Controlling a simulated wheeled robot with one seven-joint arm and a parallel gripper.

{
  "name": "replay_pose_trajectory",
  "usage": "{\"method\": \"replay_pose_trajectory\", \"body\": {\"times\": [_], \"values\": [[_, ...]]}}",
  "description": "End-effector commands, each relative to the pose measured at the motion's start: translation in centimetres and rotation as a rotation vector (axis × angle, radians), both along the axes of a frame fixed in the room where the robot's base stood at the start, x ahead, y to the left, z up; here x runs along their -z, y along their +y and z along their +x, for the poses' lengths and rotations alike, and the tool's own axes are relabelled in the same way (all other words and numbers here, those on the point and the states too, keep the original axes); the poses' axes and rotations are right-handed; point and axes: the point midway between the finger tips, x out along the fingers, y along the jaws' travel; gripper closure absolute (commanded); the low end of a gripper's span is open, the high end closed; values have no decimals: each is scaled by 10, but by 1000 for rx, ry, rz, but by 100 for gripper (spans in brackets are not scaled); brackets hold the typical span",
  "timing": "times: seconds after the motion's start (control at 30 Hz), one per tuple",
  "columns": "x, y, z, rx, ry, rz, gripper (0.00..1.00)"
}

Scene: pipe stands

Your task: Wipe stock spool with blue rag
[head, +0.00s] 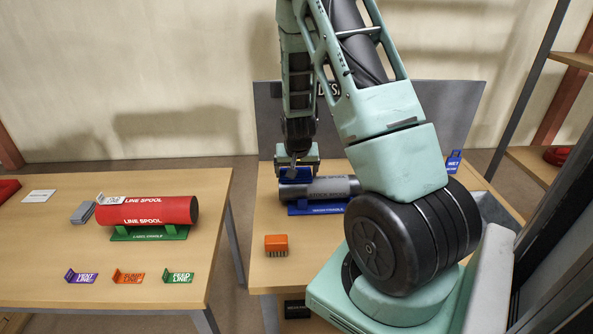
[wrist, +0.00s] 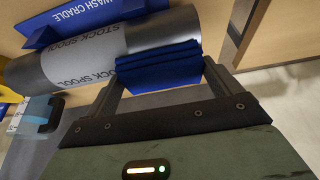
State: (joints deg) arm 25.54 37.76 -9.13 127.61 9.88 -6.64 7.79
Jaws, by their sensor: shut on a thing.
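The stock spool (head: 335,187) is a grey cylinder lying on the blue wash cradle (head: 318,209) on the right table. It also shows in the wrist view (wrist: 60,68), with a lighter grey band around its lettering and darker grey to the left of it. My gripper (head: 297,165) is shut on the folded blue rag (head: 296,175). In the wrist view the rag (wrist: 158,66) spans between the fingers and lies against the right end of the spool. Whether it presses on the surface cannot be told. The wash cradle (wrist: 70,20) shows behind the spool.
An orange brush (head: 276,244) lies at the right table's front left. The left table holds a red line spool (head: 150,210) on a green cradle (head: 150,233) and several small label signs. A gap separates the tables. A shelf rack (head: 545,160) stands at right.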

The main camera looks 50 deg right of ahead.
Motion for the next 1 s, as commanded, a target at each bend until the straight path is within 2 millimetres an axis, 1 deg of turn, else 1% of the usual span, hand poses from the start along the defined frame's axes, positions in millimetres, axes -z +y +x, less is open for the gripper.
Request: {"method": "replay_pose_trajectory", "body": {"times": [0.4, 0.5, 0.67, 1.0], "values": [[-3, 17, 19, -3, 0, 0, 45], [-3, 19, 20, -1, 0, 0, 45], [-1, 15, 17, 2, -1, 0, 45], [2, 1, 0, 2, -1, 0, 45]]}}
